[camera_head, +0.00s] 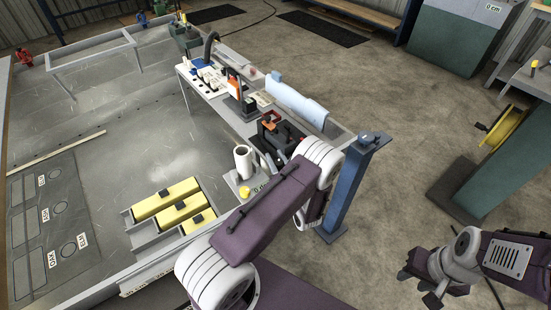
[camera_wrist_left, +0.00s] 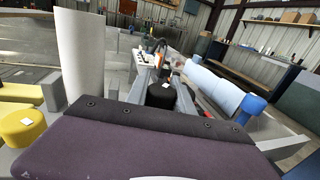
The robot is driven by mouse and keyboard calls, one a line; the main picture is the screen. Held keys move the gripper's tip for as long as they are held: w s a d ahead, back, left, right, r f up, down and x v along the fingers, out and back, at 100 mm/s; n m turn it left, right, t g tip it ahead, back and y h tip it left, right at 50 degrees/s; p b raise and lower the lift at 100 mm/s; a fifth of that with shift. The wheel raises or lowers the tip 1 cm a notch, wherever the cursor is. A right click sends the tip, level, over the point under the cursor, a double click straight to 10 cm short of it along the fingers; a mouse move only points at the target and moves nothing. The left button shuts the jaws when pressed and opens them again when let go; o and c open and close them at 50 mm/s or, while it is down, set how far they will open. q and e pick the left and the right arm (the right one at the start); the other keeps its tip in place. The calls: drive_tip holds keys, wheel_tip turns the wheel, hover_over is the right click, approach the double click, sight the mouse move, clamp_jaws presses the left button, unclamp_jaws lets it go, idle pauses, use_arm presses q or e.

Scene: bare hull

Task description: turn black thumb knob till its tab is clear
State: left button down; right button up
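A black round knob (camera_wrist_left: 161,95), which looks like the thumb knob, shows in the left wrist view between the two grey fingers of my left gripper (camera_wrist_left: 162,76). The fingers stand apart on either side of it; I cannot tell whether they touch it. No tab can be made out. In the head view a black and orange fixture (camera_head: 277,133) stands on the bench just beyond my left wrist, and my arm hides most of the left gripper. My right gripper (camera_head: 417,287) is at the lower right over the floor, its dark fingers apart and empty.
A white cylinder (camera_head: 243,161) and a yellow round knob (camera_head: 244,192) stand left of my left wrist. Yellow blocks (camera_head: 168,199) lie in a tray.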

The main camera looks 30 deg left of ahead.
use_arm(q)
drive_tip(key=shift+f, duration=0.1)
drive_tip(key=n+g+y+b, duration=0.1)
drive_tip(key=g, duration=0.1)
drive_tip(key=n+g+y+b, duration=0.1)
drive_tip(key=n+g, duration=0.1)
drive_tip(key=s+n+g+y+b, duration=0.1)
drive_tip(key=g, duration=0.1)
drive_tip(key=shift+a+f, duration=0.15)
drive_tip(key=shift+a, duration=0.1)
drive_tip(key=shift+s+n+g+y+b, duration=0.25)
drive_tip(key=shift+n+g+b, duration=0.6)
drive_tip(key=shift+g, duration=0.4)
drive_tip(key=shift+s+n+g+y+b, duration=0.2)
drive_tip(key=shift+n+g+b, duration=0.5)
drive_tip(key=shift+n+g, duration=0.4)
drive_tip(key=shift+r+g, duration=0.2)
drive_tip(key=shift+g, duration=0.15)
drive_tip(key=c, duration=1.1)
unclamp_jaws()
